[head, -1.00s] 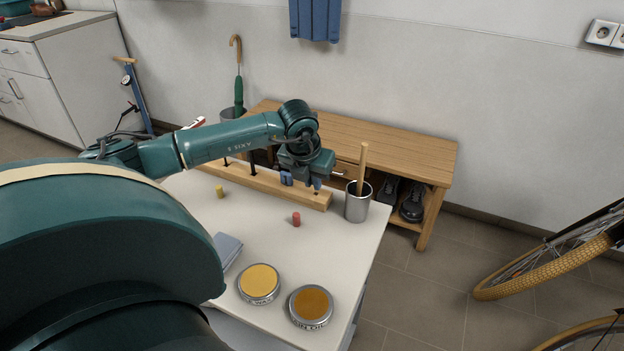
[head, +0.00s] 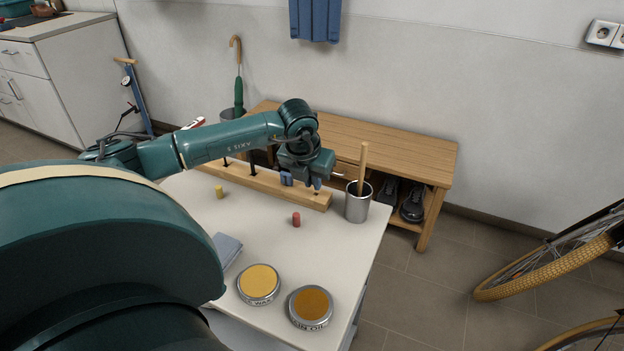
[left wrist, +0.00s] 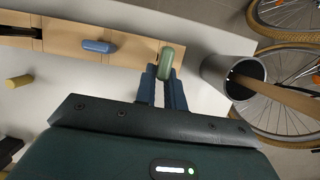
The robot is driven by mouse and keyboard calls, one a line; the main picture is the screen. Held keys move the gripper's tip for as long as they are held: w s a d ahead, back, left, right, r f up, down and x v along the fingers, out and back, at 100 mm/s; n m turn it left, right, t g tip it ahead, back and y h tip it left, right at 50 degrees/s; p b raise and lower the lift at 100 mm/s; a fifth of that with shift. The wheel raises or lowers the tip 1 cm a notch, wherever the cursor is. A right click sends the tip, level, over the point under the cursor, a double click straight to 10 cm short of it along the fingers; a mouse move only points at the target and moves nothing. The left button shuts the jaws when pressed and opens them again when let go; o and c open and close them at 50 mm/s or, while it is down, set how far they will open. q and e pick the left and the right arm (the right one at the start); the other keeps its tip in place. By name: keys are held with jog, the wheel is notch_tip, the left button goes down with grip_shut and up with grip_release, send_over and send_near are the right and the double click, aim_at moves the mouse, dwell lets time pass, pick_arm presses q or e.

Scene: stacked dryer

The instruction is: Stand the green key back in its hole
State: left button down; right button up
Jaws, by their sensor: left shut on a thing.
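The green key (left wrist: 166,62) shows in the left wrist view between the tips of my left gripper (left wrist: 165,80), which is shut on it. It is over the right end of the wooden rack (left wrist: 125,50), near the metal cup. I cannot tell whether its lower end touches the rack or is in a hole. In the head view my left gripper (head: 317,183) is above the right end of the rack (head: 265,182), and the green key is not clearly visible. A blue key (left wrist: 98,46) stands in the rack to the left. My right gripper is not in view.
A metal cup (head: 356,208) with a wooden stick stands right of the rack. A red peg (head: 296,219) and a yellow peg (head: 219,192) are on the white table. Two round tins (head: 259,284) (head: 311,306) and a grey-blue cloth (head: 228,247) are nearer. The table's middle is mostly clear.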

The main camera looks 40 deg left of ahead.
aim_at(313, 197)
pick_arm(q)
jog(key=shift+f+b, duration=1.55)
jog(key=shift+f, duration=0.05)
dwell(0.3)
jog(key=c, duration=1.4)
grip_release()
jog(key=shift+s, duration=0.1)
